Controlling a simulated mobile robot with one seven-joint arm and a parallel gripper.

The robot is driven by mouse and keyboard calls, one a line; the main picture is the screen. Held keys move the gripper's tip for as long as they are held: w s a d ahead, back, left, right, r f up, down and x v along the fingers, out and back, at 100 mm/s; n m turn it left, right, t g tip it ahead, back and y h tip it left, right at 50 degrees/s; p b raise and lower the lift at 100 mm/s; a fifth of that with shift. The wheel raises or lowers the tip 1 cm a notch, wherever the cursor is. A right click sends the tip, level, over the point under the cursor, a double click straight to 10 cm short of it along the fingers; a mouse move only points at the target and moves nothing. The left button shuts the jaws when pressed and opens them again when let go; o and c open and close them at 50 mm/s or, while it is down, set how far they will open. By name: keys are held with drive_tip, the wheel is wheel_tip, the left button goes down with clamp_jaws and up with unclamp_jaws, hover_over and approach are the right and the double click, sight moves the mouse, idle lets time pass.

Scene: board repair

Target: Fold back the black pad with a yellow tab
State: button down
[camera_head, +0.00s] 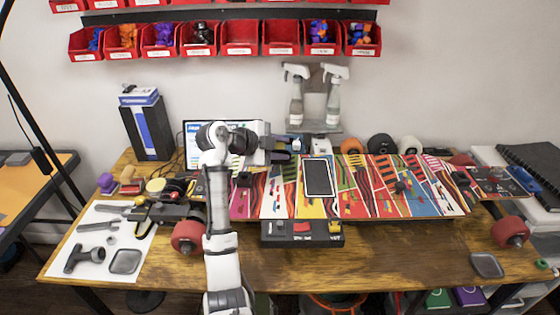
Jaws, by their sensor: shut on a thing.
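A black rectangular pad (319,178) with a pale outline lies flat on the brightly patterned skateboard deck (280,207), near its middle. I see no yellow tab on this pad. My gripper (290,150) is at the end of my arm, over the far edge of the deck, up and to the left of the pad and apart from it in the picture. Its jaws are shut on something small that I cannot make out. My wrist hides part of the monitor behind it.
Spray bottles (296,105) and loose wheels (381,145) stand behind the deck. Tools lie on a white sheet (89,236) at left.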

drive_tip(key=shift+w+r, duration=0.15)
drive_tip(key=shift+w, duration=0.4)
drive_tip(key=shift+w+b, duration=0.75)
drive_tip(key=shift+w, duration=0.2)
drive_tip(key=shift+f, duration=0.2)
drive_tip(key=c, duration=1.3)
unclamp_jaws()
drive_tip(key=shift+o, duration=0.3)
drive_tip(key=shift+w+f, duration=0.15)
